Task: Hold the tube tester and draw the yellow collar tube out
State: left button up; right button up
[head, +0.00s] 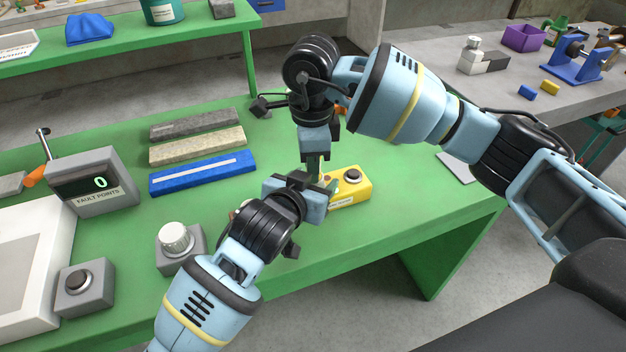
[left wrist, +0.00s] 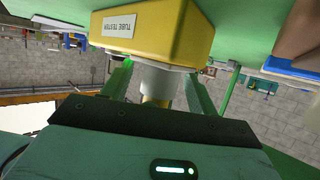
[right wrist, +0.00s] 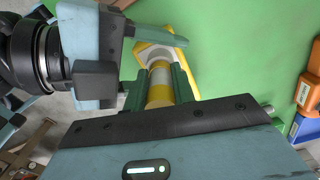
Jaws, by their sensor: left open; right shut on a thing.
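The yellow tube tester (head: 357,188) stands on the green bench, with a black-topped button on its face. Its label reads TUBE TESTER in the left wrist view (left wrist: 120,25). My left gripper (head: 322,186) is open at the tester's near-left side. In the left wrist view its fingers stand either side of a white fitting (left wrist: 158,82) on the tester. I cannot tell how deep the tube sits. In the head view the grippers hide it.
A blue bar (head: 203,172), a beige bar (head: 197,146) and a dark grey bar (head: 194,123) lie to the left. A FAULT POINTS display (head: 95,183) reading 0, a grey knob box (head: 180,247) and a grey button box (head: 84,288) stand further left. The bench's near edge is close.

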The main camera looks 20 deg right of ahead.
pick_arm(q)
jog(key=c, duration=1.2)
jog(key=shift+o, duration=0.2)
jog(key=shift+f, duration=0.1)
jog(key=shift+f, duration=0.1)
